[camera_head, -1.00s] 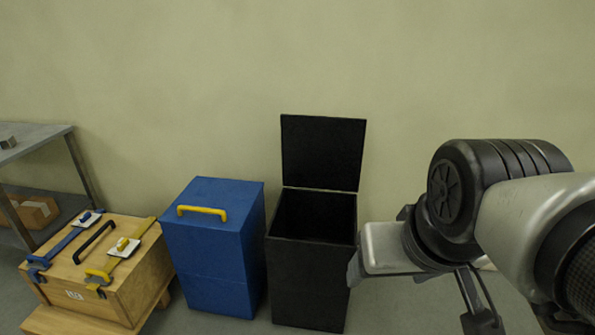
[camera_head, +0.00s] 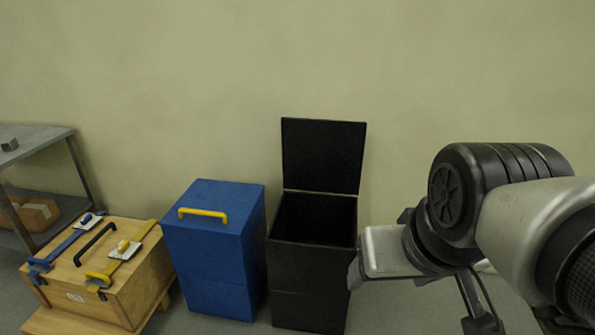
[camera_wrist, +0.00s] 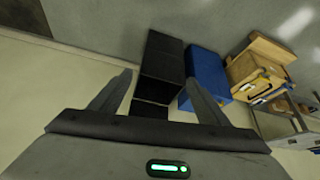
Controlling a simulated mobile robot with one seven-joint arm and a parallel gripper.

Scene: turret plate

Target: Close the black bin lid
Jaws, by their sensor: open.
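The black bin (camera_head: 308,283) stands on the floor against the wall, with its top opening showing. Its black lid (camera_head: 323,155) stands upright at the back edge, near the wall. In the wrist view the black bin (camera_wrist: 161,66) shows beyond my fingers. My gripper (camera_wrist: 160,97) is open and empty, its two fingers apart. In the head view my gripper (camera_head: 356,270) is at the right side of the bin, in front of its right edge; its fingers are mostly hidden there.
A blue bin (camera_head: 215,255) with a yellow handle on its closed lid stands close left of the black bin. A wooden crate (camera_head: 140,287) with straps is further left. A grey metal table (camera_head: 35,140) is at the far left. The wall above is bare.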

